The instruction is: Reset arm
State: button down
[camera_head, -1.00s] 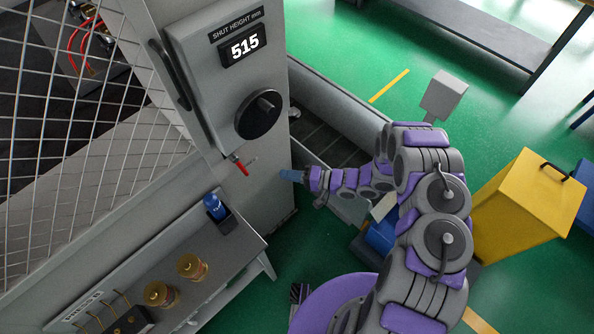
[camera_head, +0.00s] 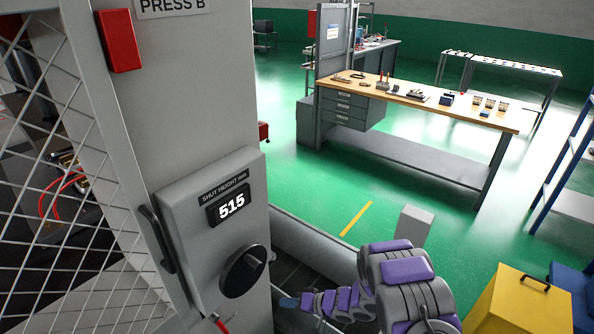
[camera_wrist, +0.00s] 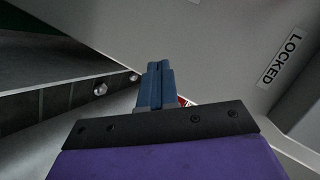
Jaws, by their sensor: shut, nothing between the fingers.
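My purple and grey arm (camera_head: 400,285) reaches in from the bottom of the head view, bent toward the press. My gripper (camera_head: 287,302) has blue fingers and is beside the press's front panel, low and right of the black knob (camera_head: 243,271). In the wrist view the blue fingers of my gripper (camera_wrist: 158,68) are together with nothing between them. They point at a grey surface; whether they touch it I cannot tell. A small red part shows just behind the fingers there, mostly hidden.
The grey press panel (camera_head: 185,215) shows 515. A red-handled part (camera_head: 220,323) hangs below the knob. A LOCKED label (camera_wrist: 281,58) is right in the wrist view. A yellow box (camera_head: 520,303) stands right of my arm. Green floor (camera_head: 310,205) is open toward the workbench (camera_head: 430,102).

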jog(key=w+d+r+t+h, duration=0.2)
jog(key=w+d+r+h, duration=0.25)
jog(key=d, duration=0.45)
jog(key=w+d+r+t+h, duration=0.1)
jog(key=w+d+r+h, duration=0.25)
jog(key=d+r, duration=0.4)
jog(key=s+d+r+m+h, duration=0.2)
jog(key=s+d+r+h, duration=0.65)
jog(key=r, duration=0.45)
jog(key=s+d+r+m+g+y, duration=0.1)
jog(key=s+d+r+g, duration=0.1)
jog(key=s, duration=0.5)
jog(key=s+d+r+g, duration=0.2)
jog(key=s+d+r, duration=0.1)
jog(key=s, duration=0.4)
jog(key=s+a+r+g+y, duration=0.1)
jog(key=s+a, duration=0.4)
jog(key=s, duration=0.7)
jog(key=s+a+r+n+g+y, duration=0.1)
jog(key=s+a+g, duration=0.3)
jog(key=s, duration=0.9)
jog(key=shift+s+a+r+n+y, duration=0.3)
jog(key=shift+a+r+y, duration=0.3)
jog(key=shift+a+y, duration=0.45)
